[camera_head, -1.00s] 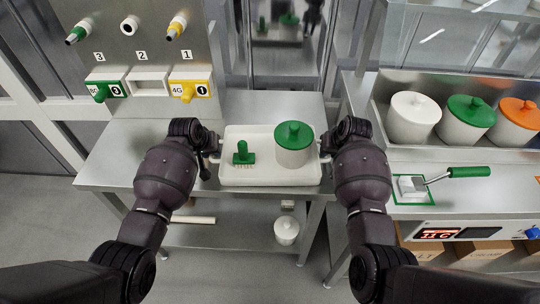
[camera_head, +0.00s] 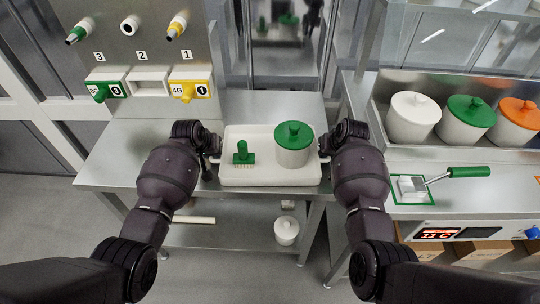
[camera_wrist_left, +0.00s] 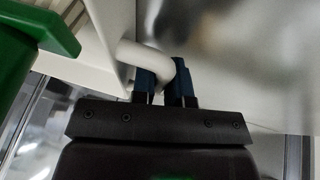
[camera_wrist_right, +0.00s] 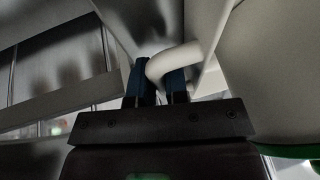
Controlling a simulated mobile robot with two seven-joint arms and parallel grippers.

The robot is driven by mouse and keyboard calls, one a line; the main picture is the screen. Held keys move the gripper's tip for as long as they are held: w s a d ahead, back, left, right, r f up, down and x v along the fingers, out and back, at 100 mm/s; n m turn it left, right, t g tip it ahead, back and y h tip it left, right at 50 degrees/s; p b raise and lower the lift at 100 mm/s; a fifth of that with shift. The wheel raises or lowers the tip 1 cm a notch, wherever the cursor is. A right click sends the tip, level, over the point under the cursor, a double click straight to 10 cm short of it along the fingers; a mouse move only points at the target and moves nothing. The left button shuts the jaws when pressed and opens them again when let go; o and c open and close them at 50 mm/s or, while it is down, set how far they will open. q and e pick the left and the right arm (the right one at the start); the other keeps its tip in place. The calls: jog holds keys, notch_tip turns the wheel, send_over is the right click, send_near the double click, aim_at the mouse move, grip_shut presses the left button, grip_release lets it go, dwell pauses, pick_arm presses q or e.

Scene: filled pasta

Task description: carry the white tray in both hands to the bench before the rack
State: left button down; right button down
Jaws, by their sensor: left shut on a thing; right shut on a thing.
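The white tray (camera_head: 270,177) is at the front of the steel bench (camera_head: 120,165), below the numbered rack (camera_head: 145,50). On the tray are a white pot with a green lid (camera_head: 294,150) on the right and a green-handled brush (camera_head: 243,155) on the left. My left gripper (camera_head: 211,150) is at the tray's left end; in the left wrist view its fingers close on a white handle (camera_wrist_left: 150,58). My right gripper (camera_head: 325,148) is at the right end; in the right wrist view its fingers close on the other handle (camera_wrist_right: 178,60). Whether the tray touches the bench is unclear.
A counter on the right holds lidded pots, including a white one (camera_head: 413,117), and a green-handled tool (camera_head: 465,172). A lower shelf under the bench holds a small white pot (camera_head: 286,231). The bench top left of the tray is clear.

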pick_arm(q)
jog(key=shift+r, duration=0.2)
pick_arm(e)
jog(key=shift+w+r, duration=0.1)
jog(key=shift+r, duration=0.15)
